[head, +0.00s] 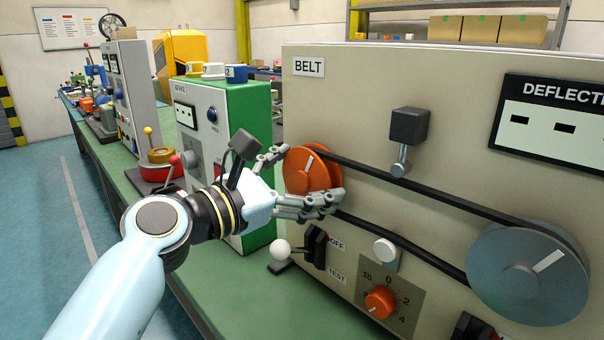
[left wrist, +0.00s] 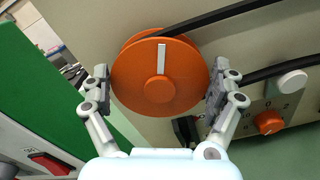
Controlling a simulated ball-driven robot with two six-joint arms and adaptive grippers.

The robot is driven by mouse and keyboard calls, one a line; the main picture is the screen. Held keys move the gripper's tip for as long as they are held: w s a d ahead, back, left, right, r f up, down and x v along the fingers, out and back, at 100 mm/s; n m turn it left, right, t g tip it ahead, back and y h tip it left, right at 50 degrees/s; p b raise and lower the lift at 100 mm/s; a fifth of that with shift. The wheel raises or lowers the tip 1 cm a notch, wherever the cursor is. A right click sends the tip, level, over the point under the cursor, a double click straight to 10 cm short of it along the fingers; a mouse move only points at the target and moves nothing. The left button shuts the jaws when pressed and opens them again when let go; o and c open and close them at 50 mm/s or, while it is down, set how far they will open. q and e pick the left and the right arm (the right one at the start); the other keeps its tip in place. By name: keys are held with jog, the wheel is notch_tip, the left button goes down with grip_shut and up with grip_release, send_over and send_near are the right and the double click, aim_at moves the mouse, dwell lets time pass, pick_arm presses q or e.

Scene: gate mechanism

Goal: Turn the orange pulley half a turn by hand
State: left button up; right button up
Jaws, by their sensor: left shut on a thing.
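The orange pulley (head: 309,171) is mounted at the left of the beige belt panel, with a black belt (head: 420,188) running from it to a large grey pulley (head: 530,272). My left gripper (head: 305,179) reaches around the orange pulley from the front left. In the left wrist view the fingers of my left gripper (left wrist: 161,88) press on opposite sides of the rim of the orange pulley (left wrist: 140,82). A white mark on the pulley's face points up in that view. The grey pulley's white mark points up and right in the head view. My right gripper is not in view.
Below the orange pulley are a white-knobbed lever (head: 281,250), a black OFF/TEST switch (head: 316,246) and an orange dial (head: 380,303). A black block (head: 409,126) sits on the panel above the belt. A green-sided machine (head: 249,110) stands close to the left.

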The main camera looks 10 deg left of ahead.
pick_arm(q)
jog(key=shift+m, duration=1.2)
jog(key=shift+d, duration=0.1)
jog(key=o, duration=0.8)
jog(key=v, duration=1.2)
jog(key=shift+f, duration=0.1)
